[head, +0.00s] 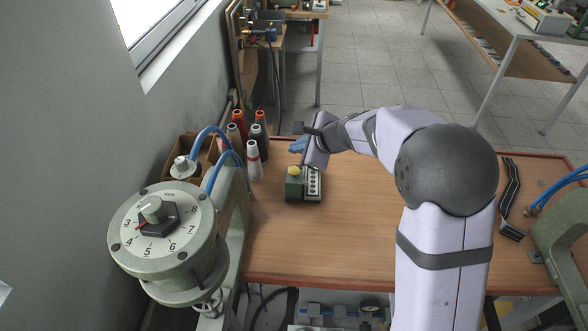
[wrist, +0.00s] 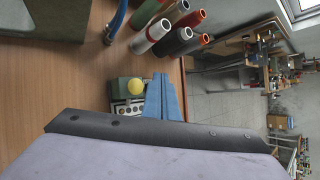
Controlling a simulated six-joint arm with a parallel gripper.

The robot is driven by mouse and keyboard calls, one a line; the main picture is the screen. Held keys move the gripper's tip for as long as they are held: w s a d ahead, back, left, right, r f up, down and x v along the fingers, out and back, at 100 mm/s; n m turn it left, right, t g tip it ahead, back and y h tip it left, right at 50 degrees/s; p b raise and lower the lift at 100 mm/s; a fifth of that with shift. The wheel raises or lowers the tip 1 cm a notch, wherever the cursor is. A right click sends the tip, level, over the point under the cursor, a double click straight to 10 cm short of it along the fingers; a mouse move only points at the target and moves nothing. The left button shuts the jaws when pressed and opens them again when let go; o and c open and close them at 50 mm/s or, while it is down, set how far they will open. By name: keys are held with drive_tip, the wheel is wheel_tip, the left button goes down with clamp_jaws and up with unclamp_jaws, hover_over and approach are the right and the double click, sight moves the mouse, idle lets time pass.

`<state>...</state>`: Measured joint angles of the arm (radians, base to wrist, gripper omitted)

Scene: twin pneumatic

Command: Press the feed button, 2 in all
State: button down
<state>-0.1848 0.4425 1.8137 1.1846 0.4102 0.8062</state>
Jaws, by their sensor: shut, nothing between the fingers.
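A small green box (head: 294,189) with a yellow button (head: 293,171) on top stands on the wooden table. A pale panel with a row of dark round marks (head: 313,184) sits against its right side. My gripper (head: 293,148) has blue fingers, shut and empty, and shows just beyond the button in the head view. In the wrist view the yellow button (wrist: 136,86) and part of the green box (wrist: 120,92) show just left of my blue fingers (wrist: 163,82). The fingers look apart from the button. I cannot tell their height above the box.
Several thread cones (head: 254,150) stand behind and left of the box. A large round numbered dial (head: 164,228) on a green machine stands at the front left, with blue hoses (head: 213,140) above it. A dark strap (head: 511,196) lies at the right. The table middle (head: 330,235) is clear.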

wheel_tip(320, 180, up, 4)
drive_tip(key=n, duration=0.8)
drive_tip(key=n+p, duration=0.1)
drive_tip(key=n, duration=0.7)
drive_tip(key=shift+f+n+t+h, duration=0.1)
drive_tip(key=shift+n+t+h, duration=0.2)
drive_tip(key=shift+n+h, duration=0.1)
drive_tip(key=b, duration=0.6)
hover_over(293, 168)
drive_tip(key=s+d, duration=0.1)
drive_tip(key=s, duration=0.1)
drive_tip(key=f, duration=0.7)
drive_tip(key=shift+w+f, duration=0.15)
drive_tip(key=shift+w, duration=0.1)
drive_tip(key=shift+f+b, duration=0.75)
drive_tip(key=shift+b, duration=0.05)
drive_tip(key=shift+f+b, duration=1.35)
drive_tip(key=shift+b, duration=0.25)
idle(1.5)
